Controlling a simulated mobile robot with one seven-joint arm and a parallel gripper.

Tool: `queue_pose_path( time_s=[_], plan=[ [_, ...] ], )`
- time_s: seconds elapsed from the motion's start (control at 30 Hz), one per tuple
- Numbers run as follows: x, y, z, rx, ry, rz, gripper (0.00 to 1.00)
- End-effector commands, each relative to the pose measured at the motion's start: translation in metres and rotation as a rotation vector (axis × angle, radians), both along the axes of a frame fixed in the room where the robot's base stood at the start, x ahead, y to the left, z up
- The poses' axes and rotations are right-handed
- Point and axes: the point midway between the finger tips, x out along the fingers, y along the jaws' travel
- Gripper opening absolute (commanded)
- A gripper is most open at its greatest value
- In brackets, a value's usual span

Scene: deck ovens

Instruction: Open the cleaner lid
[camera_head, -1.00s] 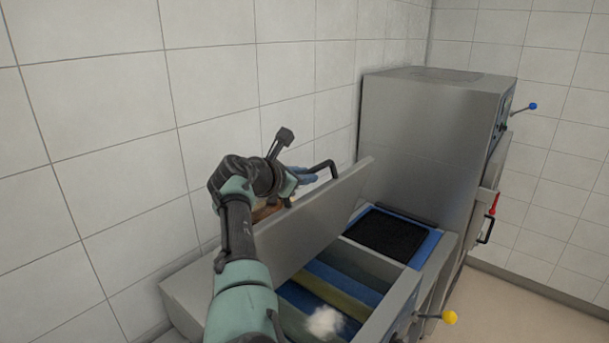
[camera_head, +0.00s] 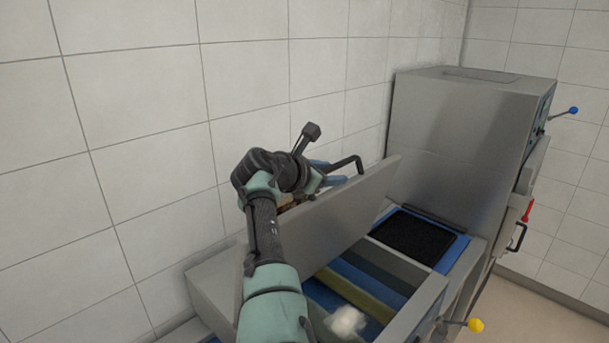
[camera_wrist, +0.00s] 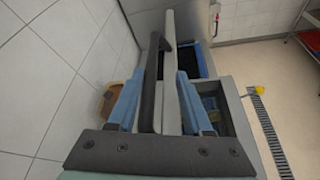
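The cleaner lid (camera_head: 345,210) is a flat steel panel, raised and steeply tilted over an open bin in the head view. Its black bar handle (camera_head: 352,162) stands on its upper face. The lid also shows edge-on in the wrist view (camera_wrist: 171,75). My gripper (camera_wrist: 158,88) is at the handle, its two blue fingers spread. The handle bar (camera_wrist: 150,85) runs between the fingers, with gaps visible, so the fingers do not appear clamped on it. In the head view my wrist hides part of the lid and the fingers are partly hidden.
The open bin (camera_head: 412,318) holds blue and yellowish strips and a white fluffy lump (camera_head: 346,321). A tall steel unit (camera_head: 455,125) stands to the right, with a black-and-blue panel (camera_head: 412,233) before it. A yellow-knobbed lever (camera_head: 476,325) sticks out at the front. A tiled wall is close behind.

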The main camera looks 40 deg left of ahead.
Motion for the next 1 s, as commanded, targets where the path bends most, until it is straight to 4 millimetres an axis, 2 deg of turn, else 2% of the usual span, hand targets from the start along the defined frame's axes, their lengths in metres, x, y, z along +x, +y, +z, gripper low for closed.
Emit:
queue_pose_path(
  time_s=[0.27, 0.7, 0.83, 1.0],
  plan=[
    [-0.029, -0.003, 0.008, 0.003, 0.0, 0.002, 0.5],
    [-0.091, -0.008, 0.031, 0.001, 0.001, 0.005, 0.5],
    [-0.102, -0.009, 0.036, 0.0, 0.002, 0.003, 0.5],
    [-0.107, -0.01, 0.039, -0.002, 0.004, 0.002, 0.5]
  ],
)
